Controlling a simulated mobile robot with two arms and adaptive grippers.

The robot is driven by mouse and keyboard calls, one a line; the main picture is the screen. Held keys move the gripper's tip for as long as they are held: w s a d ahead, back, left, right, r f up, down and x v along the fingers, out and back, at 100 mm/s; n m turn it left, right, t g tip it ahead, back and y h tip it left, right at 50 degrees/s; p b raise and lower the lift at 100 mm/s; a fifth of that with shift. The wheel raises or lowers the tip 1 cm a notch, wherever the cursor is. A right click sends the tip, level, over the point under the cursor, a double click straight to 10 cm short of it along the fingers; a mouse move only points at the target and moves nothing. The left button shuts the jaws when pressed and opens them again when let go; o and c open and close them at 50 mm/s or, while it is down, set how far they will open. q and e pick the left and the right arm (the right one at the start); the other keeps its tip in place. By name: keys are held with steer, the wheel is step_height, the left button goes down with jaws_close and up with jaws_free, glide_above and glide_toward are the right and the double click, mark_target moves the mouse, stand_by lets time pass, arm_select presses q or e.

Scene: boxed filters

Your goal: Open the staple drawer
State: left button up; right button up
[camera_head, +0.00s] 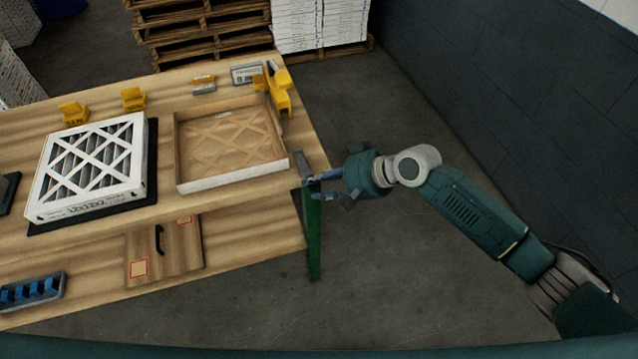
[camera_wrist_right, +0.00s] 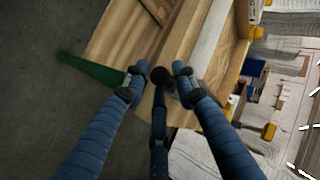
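A wooden panel with a black handle (camera_head: 160,240) and red-bordered labels sits below the front edge of the table in the head view; it looks like the drawer (camera_head: 182,258). I see no gap showing it open. My right gripper (camera_head: 318,185) is at the table's right corner, well to the right of the handle. My left gripper is out of view.
Floor right of the table is clear.

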steer(key=shift+d+r, duration=0.1)
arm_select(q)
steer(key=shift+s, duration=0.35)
arm_select(e)
steer(key=v, duration=1.1)
steer(key=shift+s+d+r, duration=0.15)
steer(key=shift+d+r, duration=0.05)
steer(key=shift+r, duration=0.05)
